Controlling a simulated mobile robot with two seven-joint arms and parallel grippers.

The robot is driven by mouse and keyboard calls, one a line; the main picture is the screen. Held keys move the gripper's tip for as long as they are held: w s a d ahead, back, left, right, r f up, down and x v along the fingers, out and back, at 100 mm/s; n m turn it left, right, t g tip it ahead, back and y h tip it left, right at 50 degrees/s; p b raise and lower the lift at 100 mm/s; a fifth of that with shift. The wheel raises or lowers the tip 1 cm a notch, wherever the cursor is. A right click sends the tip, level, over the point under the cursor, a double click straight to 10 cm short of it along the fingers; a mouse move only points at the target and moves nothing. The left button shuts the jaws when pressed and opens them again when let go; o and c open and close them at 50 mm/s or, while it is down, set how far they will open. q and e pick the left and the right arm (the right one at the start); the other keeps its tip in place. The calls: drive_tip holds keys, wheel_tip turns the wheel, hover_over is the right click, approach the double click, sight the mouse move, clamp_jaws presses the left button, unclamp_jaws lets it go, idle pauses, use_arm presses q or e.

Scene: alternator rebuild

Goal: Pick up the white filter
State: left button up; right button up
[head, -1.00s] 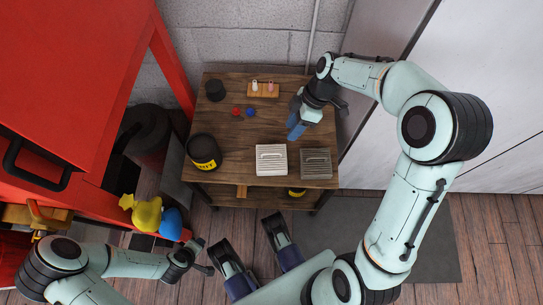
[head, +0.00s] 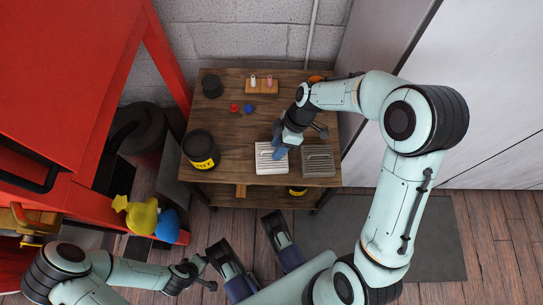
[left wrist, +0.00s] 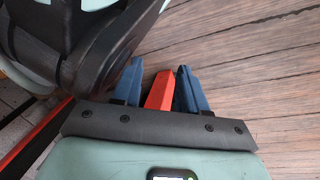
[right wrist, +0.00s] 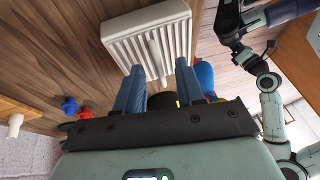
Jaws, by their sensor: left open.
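The white filter (head: 268,164) is a ribbed white block lying near the front of the wooden table. My right gripper (head: 279,152) hangs over its back right part in the head view and hides that part. In the right wrist view the filter (right wrist: 148,38) shows its ribs and a raised centre bar, just beyond the right gripper's fingertips (right wrist: 160,64). These blue fingers are apart with nothing between them. My left gripper (left wrist: 159,68) is open in the left wrist view. A red-orange shape (left wrist: 160,90) shows between its fingers; I cannot tell how far off it is.
A similar grey filter (head: 318,161) lies just right of the white one on the table (head: 228,142). A black can with a yellow label (head: 201,148) stands to the left. A red and a blue piece (head: 241,107) and a wooden block (head: 261,87) lie further back.

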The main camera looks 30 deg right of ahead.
clamp_jaws()
